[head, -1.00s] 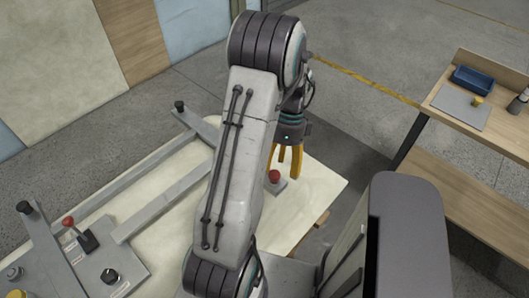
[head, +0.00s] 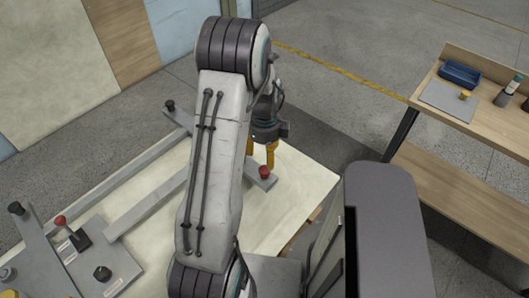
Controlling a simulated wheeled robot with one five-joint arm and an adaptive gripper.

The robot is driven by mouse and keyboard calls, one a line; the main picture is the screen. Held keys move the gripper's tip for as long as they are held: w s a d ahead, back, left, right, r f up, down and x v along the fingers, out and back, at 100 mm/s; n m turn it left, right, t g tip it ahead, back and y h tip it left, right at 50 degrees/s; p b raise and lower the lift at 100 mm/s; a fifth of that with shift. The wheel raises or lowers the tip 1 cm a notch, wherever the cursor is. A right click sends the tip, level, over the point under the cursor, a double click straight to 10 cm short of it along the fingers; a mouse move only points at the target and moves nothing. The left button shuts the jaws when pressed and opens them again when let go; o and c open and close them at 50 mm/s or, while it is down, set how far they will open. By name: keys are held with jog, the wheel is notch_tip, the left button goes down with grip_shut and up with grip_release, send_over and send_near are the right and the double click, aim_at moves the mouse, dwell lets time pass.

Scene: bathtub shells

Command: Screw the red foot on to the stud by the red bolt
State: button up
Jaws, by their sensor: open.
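A red rounded piece (head: 264,173) sits at the near-right end of a grey bar on the pale table. I cannot tell which is the foot or the bolt, and no bare stud is clear. My gripper (head: 261,160) points down with yellow fingers apart, and nothing shows between them. Its right finger ends just behind or above the first red piece; contact cannot be told. My arm hides part of the left finger and the middle of the grey frame (head: 145,203).
The frame carries black knobs (head: 170,106) at other ends, and a dark round knob (head: 102,273) on its plate. A wooden bench (head: 500,125) at the right holds a blue tray (head: 460,73) and a grey mat (head: 437,99). The pale table (head: 307,180) is clear at its right.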

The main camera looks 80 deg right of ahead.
aim_at(265, 169)
notch_tip(265, 169, down, 6)
jog(key=b, duration=0.4)
jog(key=shift+f+b, duration=0.85)
dwell(0.9)
jog(key=c, duration=1.2)
jog(key=o, duration=1.2)
jog(key=shift+r, duration=0.1)
notch_tip(265, 169, up, 12)
jog(key=shift+f, duration=0.1)
